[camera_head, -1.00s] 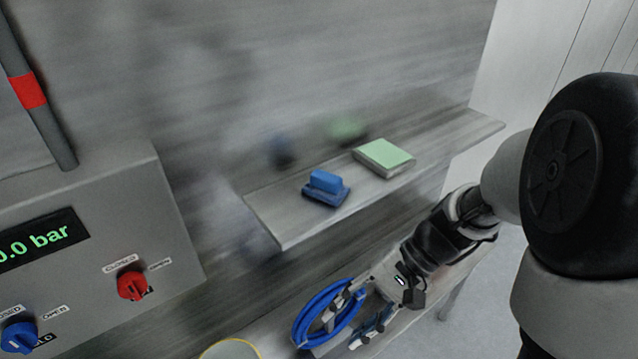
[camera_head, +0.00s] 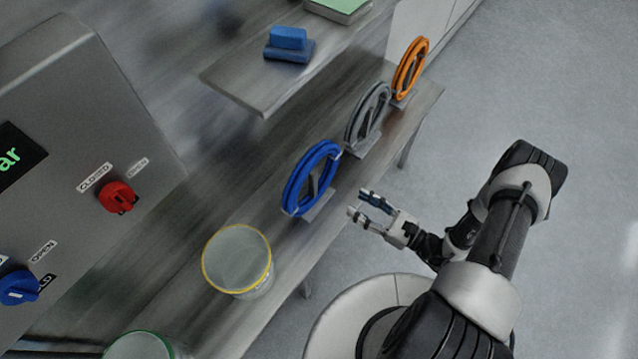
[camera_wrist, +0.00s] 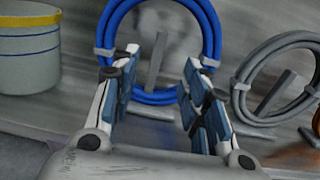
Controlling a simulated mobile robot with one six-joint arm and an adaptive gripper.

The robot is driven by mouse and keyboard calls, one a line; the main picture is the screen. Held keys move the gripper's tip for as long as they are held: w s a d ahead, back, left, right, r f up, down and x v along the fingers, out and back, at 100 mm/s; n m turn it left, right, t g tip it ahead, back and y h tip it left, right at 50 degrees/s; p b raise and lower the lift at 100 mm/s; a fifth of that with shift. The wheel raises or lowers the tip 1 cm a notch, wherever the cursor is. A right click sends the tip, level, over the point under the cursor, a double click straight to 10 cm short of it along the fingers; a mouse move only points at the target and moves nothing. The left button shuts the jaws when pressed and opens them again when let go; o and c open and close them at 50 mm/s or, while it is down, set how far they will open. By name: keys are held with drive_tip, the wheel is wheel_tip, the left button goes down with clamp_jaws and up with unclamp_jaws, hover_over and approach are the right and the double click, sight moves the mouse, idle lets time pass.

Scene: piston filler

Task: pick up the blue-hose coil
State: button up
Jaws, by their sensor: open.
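The blue-hose coil (camera_head: 311,178) stands upright on a small stand on the metal bench, in the middle of the head view. In the wrist view the blue-hose coil (camera_wrist: 157,96) is straight ahead, its lower part lying between my fingers in the picture. My gripper (camera_head: 366,206) is open and empty, just off the bench's front edge and to the right of the coil, apart from it. In the wrist view my gripper (camera_wrist: 153,95) shows both padded fingers spread apart, pointing at the coil.
A grey coil (camera_head: 368,119) and an orange coil (camera_head: 410,68) stand on the bench beyond the blue one. A yellow-rimmed bucket (camera_head: 238,262) stands on the near side. A shelf (camera_head: 235,85) with a blue block (camera_head: 288,45) overhangs behind. Floor at right is clear.

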sight(316, 178)
drive_tip(key=x, duration=0.3)
drive_tip(key=b+x, duration=0.1)
drive_tip(key=x, duration=0.3)
drive_tip(key=b+x, duration=0.1)
drive_tip(key=x, duration=0.3)
drive_tip(key=shift+w+a+f, duration=0.15)
drive_tip(key=shift+w+f, duration=0.1)
drive_tip(key=shift+f, duration=0.15)
drive_tip(key=b+x, duration=0.2)
drive_tip(key=x, duration=0.3)
drive_tip(key=shift+w+a, duration=0.2)
drive_tip(key=shift+a, duration=0.1)
drive_tip(key=shift+r, duration=0.1)
drive_tip(key=shift+c, duration=0.4)
clamp_jaws()
